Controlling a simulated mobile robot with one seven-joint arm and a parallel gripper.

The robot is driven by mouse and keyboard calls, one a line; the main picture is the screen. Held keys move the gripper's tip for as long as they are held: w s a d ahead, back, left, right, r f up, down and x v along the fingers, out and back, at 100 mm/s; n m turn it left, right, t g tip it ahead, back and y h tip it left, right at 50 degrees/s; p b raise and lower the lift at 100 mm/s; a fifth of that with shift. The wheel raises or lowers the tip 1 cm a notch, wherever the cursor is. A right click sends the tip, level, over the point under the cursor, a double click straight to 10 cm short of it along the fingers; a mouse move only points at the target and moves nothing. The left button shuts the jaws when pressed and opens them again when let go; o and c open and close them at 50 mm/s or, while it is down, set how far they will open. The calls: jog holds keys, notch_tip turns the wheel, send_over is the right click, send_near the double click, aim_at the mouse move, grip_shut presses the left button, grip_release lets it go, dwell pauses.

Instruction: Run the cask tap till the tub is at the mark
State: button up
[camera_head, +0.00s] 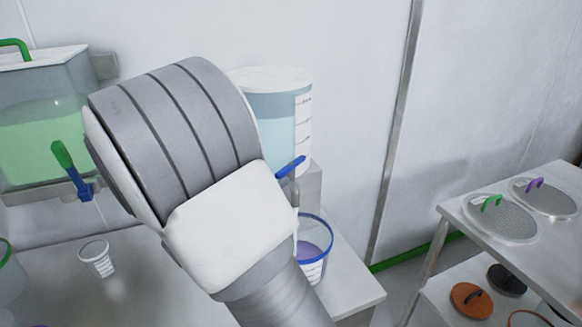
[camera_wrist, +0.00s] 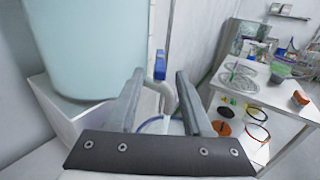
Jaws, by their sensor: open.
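The cask (camera_head: 276,98) is a clear cylinder of pale blue liquid with a scale on its side; it fills the upper left of the wrist view (camera_wrist: 88,45). Its blue tap lever (camera_head: 291,166) shows beside my arm and, in the wrist view, between my fingertips (camera_wrist: 160,66). The blue-rimmed tub (camera_head: 315,250) stands below the tap with purple-looking contents and marks on its wall. My arm hides part of it, so I cannot tell its level against a mark. My gripper (camera_wrist: 160,75) is open, its fingers either side of the lever; contact cannot be told.
A tank of green liquid (camera_head: 40,125) with a green-and-blue tap (camera_head: 72,170) stands left. A small marked cup (camera_head: 97,259) is on the bench (camera_head: 140,295). A steel table (camera_head: 457,222) with round sieves (camera_head: 505,220) stands right, across a gap.

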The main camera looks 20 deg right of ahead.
aim_at(304, 157)
jog(key=x, duration=0.8)
jog(key=shift+c, duration=0.3)
jog(key=shift+s, duration=0.1)
grip_shut()
